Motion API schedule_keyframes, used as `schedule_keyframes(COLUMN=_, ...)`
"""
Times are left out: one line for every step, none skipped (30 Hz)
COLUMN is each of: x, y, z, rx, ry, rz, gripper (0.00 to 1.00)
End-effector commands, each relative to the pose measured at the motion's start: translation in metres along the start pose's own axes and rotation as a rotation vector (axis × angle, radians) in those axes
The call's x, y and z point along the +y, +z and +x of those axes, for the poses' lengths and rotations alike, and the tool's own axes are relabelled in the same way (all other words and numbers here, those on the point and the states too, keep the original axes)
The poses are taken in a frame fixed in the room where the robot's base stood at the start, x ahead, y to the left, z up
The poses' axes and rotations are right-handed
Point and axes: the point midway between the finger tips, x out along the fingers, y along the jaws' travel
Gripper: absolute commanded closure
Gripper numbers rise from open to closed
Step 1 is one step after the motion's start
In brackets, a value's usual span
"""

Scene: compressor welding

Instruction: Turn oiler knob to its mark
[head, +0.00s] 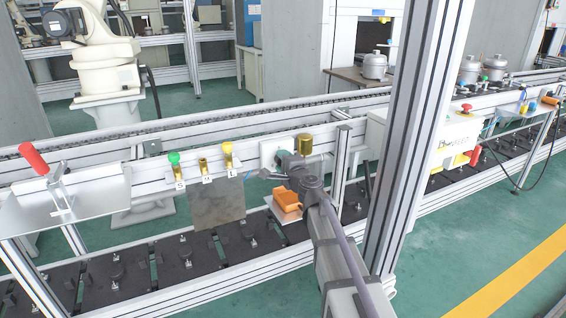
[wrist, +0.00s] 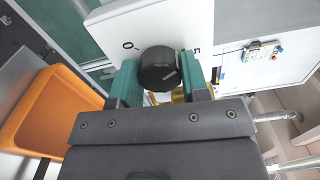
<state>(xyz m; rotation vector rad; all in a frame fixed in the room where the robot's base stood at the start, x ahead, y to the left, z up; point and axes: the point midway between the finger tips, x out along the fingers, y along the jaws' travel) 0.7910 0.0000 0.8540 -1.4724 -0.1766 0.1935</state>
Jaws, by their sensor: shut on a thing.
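The oiler knob (wrist: 159,68) is black and round with a pale line on its face. It stands in front of a white plate (wrist: 150,24) with a "0" at its upper left and a "5" at its right. My gripper (wrist: 160,75) has its green fingers on both sides of the knob and is shut on it. In the head view my gripper (head: 284,172) is at the white plate (head: 270,152), beside a gold cylinder (head: 305,144); the knob is hidden there by my arm.
An orange tray (wrist: 45,110) lies left of my gripper in the wrist view; in the head view this orange tray (head: 287,200) sits just below my wrist. Green and yellow-capped fittings (head: 202,164) stand on the rail to the left. An upright aluminium post (head: 408,120) rises close right of my arm.

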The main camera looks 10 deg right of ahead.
Motion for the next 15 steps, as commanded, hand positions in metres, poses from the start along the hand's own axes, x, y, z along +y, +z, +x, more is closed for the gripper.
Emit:
schedule_keyframes(x=0.0002, y=0.0, z=-0.0005, rx=0.0, ry=0.0, rz=0.041, gripper=0.82)
schedule_keyframes(x=0.0002, y=0.0, z=-0.0005, rx=0.0, ry=0.0, rz=0.07, gripper=0.82)
schedule_keyframes(x=0.0002, y=0.0, z=-0.0005, rx=0.0, ry=0.0, rz=0.108, gripper=0.82)
schedule_keyframes(x=0.0002, y=0.0, z=-0.0005, rx=0.0, ry=0.0, rz=0.136, gripper=0.82)
schedule_keyframes(x=0.0002, y=0.0, z=-0.0005, rx=0.0, ry=0.0, rz=0.165, gripper=0.82)
schedule_keyframes(x=0.0002, y=0.0, z=-0.0005, rx=0.0, ry=0.0, rz=0.203, gripper=0.82)
schedule_keyframes(x=0.0002, y=0.0, z=-0.0005, rx=0.0, ry=0.0, rz=0.231, gripper=0.82)
schedule_keyframes(x=0.0002, y=0.0001, z=-0.0005, rx=0.0, ry=0.0, rz=0.259, gripper=0.82)
schedule_keyframes(x=0.0002, y=0.0001, z=-0.0005, rx=0.0, ry=0.0, rz=0.297, gripper=0.82)
schedule_keyframes(x=0.0002, y=0.0001, z=-0.0005, rx=0.0, ry=0.0, rz=0.325, gripper=0.82)
schedule_keyframes(x=0.0002, y=0.0, z=-0.0005, rx=0.0, ry=0.0, rz=0.352, gripper=0.82)
schedule_keyframes(x=0.0002, y=0.0, z=-0.0005, rx=0.0, ry=0.0, rz=0.388, gripper=0.82)
schedule_keyframes(x=0.0002, y=0.0, z=-0.0005, rx=0.0, ry=0.0, rz=0.413, gripper=0.82)
schedule_keyframes(x=0.0002, y=0.0, z=-0.0005, rx=0.0, ry=0.0, rz=0.439, gripper=0.82)
schedule_keyframes(x=0.0002, y=0.0, z=-0.0005, rx=0.0, ry=0.0, rz=0.471, gripper=0.82)
